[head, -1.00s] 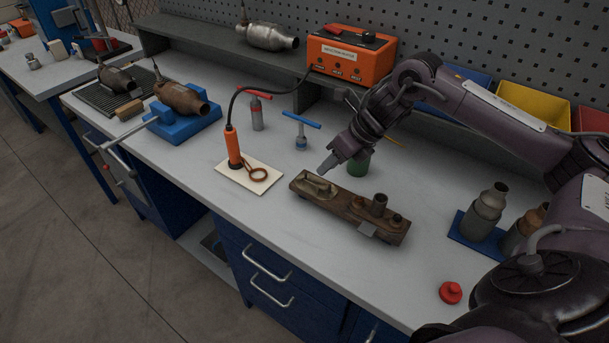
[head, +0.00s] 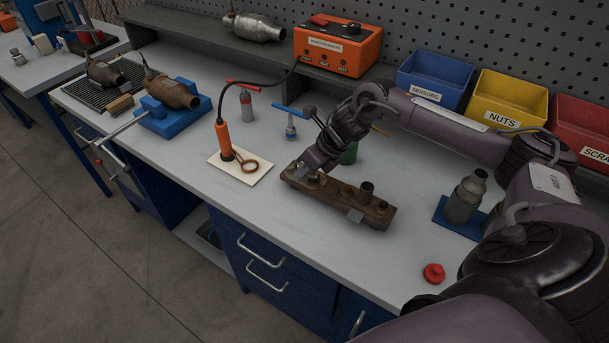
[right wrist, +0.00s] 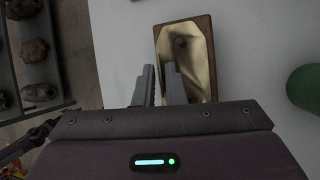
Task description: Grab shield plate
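The shield plate looks to be the pale, curved sheet piece with a dark round hole (right wrist: 199,55) in the right wrist view. In the head view my right gripper hides most of the plate. My right gripper (head: 297,170) points down at that tray end. Its two grey fingers (right wrist: 162,84) stand apart, close to the plate's near left edge; I cannot tell whether they touch it. My left gripper is in no view.
A green cylinder (head: 349,155) stands close behind. An orange-handled tool (head: 224,140) on a pale card (head: 241,168) is to the left. A red knob (head: 434,273) lies front right.

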